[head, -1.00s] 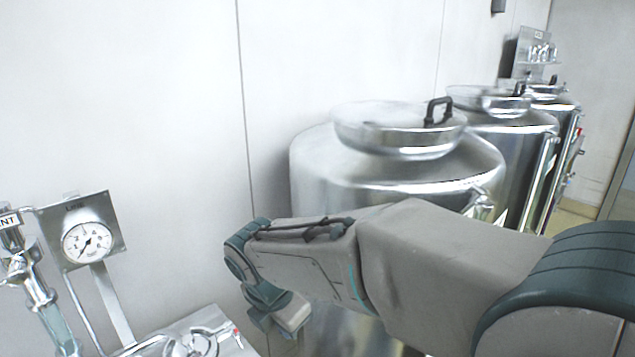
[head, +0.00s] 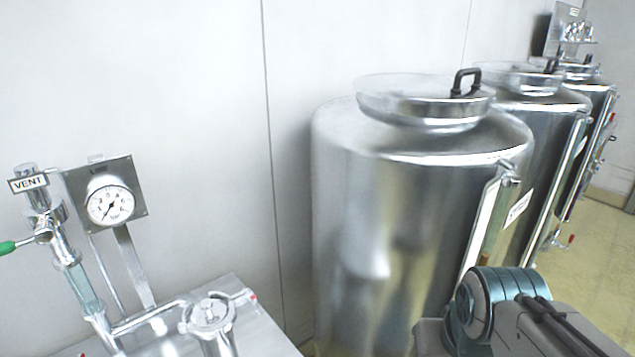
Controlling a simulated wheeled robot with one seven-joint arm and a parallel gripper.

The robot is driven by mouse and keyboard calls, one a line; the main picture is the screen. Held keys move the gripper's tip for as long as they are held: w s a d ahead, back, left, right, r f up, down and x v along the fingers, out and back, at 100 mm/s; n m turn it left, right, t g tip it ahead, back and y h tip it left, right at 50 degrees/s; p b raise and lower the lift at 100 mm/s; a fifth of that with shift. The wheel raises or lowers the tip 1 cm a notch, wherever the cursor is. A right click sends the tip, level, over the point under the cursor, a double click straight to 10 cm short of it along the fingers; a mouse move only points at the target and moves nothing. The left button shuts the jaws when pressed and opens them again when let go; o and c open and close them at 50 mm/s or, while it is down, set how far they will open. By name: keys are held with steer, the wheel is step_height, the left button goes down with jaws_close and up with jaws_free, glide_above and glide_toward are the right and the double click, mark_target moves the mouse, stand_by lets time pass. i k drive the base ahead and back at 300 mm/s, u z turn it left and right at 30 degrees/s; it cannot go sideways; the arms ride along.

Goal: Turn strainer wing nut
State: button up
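A round steel housing with a raised lid fitting (head: 210,314) stands on the steel bench at the lower left of the head view. It looks like the strainer, but its wing nut is too small to make out clearly. A pipe joins it from the left, and a small red-tipped part sticks out at its right. Its lower body is cut off by the bottom edge. My arm shows at the lower right, well to the right of the housing. My gripper's fingers are not visible.
A pressure gauge (head: 109,206) on a plate and a VENT valve (head: 38,205) with a green handle stand left of the housing.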

mark_target(251, 299)
steer(key=z, duration=0.15)
steer(key=k, duration=0.6)
steer(key=u, duration=1.05)
steer(key=i, duration=0.5)
steer(key=z, duration=0.05)
